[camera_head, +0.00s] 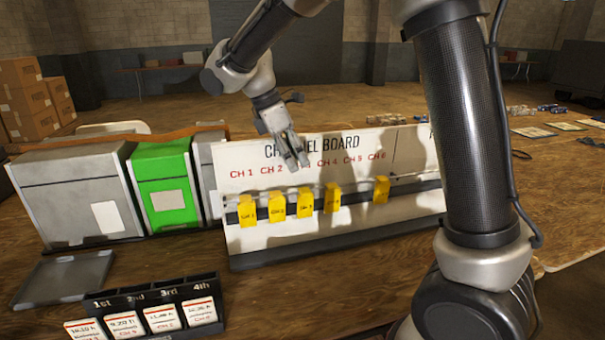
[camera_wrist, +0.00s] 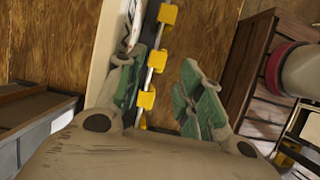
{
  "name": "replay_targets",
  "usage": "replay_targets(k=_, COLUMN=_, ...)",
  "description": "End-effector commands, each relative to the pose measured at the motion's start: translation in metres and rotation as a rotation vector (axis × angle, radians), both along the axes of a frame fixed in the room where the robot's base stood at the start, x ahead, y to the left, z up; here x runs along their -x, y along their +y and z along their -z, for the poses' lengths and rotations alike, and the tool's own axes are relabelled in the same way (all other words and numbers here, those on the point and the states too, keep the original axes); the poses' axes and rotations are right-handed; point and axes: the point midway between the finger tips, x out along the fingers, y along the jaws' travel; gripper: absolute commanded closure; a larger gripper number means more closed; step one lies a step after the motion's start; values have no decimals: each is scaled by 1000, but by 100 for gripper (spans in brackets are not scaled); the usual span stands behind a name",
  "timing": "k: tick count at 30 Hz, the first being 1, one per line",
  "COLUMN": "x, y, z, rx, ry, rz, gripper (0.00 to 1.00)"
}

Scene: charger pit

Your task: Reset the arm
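My arm reaches over the table from the right in the head view. My gripper (camera_head: 293,160) hangs in front of the upper part of the white channel board (camera_head: 245,160), covering part of its lettering. In the wrist view my gripper (camera_wrist: 165,85) has its two green-padded fingers apart, with nothing held between them. Several yellow tags, such as one at the left end (camera_head: 247,210) and one farther right (camera_head: 381,189), hang on the board's rail below the gripper. Yellow tags also show beyond the fingers in the wrist view (camera_wrist: 162,55).
A grey box (camera_head: 75,190) and a green box (camera_head: 163,185) stand left of the board. A grey tray (camera_head: 62,278) lies at the front left. A black card holder (camera_head: 150,295) with several cards stands at the front. Bare wooden table (camera_head: 290,300) lies before the board.

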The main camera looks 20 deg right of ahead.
Motion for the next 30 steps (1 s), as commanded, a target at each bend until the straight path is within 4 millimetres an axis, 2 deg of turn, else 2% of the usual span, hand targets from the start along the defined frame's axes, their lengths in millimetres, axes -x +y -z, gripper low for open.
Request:
replay_targets(k=1, x=-4, y=4, z=-8, rx=-4, ry=-12, rz=-4, gripper=50)
replay_targets(k=5, x=-1, y=1, z=-18, rx=-11, ry=-20, rz=16, gripper=50)
replay_targets(k=8, x=8, y=-16, z=-28, rx=-40, ry=-52, rz=87, gripper=50)
replay_targets(k=11, x=29, y=-48, z=-43, rx=-98, ry=-115, rz=233, gripper=50)
replay_targets(k=15, x=81, y=-106, z=-64, rx=-220, ry=-251, rz=557, gripper=50)
replay_targets(k=18, x=123, y=-139, z=-69, rx=-311, ry=-349, rz=797, gripper=50)
replay_targets(k=21, x=165, y=-163, z=-68, rx=-398, ry=-442, rz=1027, gripper=50)
replay_targets(k=25, x=206, y=-181, z=-59, rx=-494, ry=-539, rz=1271, gripper=50)
replay_targets(k=30, x=235, y=-188, z=-49, rx=-569, ry=-608, rz=1452, gripper=50)
